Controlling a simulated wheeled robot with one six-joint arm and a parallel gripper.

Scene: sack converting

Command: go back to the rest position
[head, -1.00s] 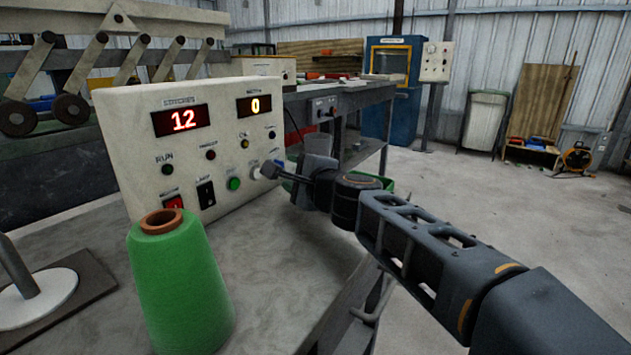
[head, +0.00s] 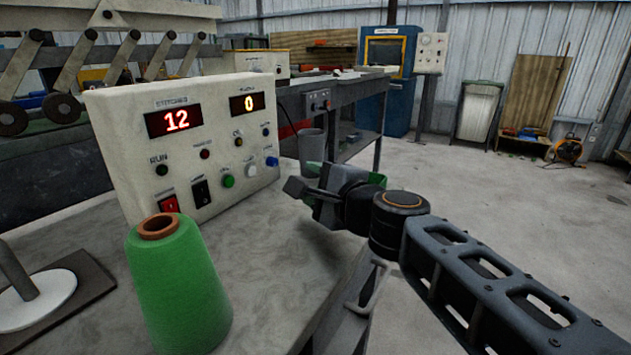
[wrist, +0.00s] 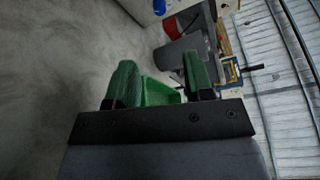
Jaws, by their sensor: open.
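My gripper (head: 297,188) hangs above the right edge of the bench, to the right of the control panel and apart from it. In the wrist view, the two green fingers of my gripper (wrist: 158,85) stand apart with nothing between them. The cream control panel (head: 205,140) has red digits "12" and a yellow "0", with several buttons and a blue knob (head: 271,161) at its lower right.
A green thread cone (head: 178,285) stands on the grey bench (head: 270,235) at the front. A grey cup (head: 311,150) and a green bin (wrist: 160,92) are behind my gripper. A white disc with a post (head: 40,300) lies at left. Open floor (head: 500,220) is at right.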

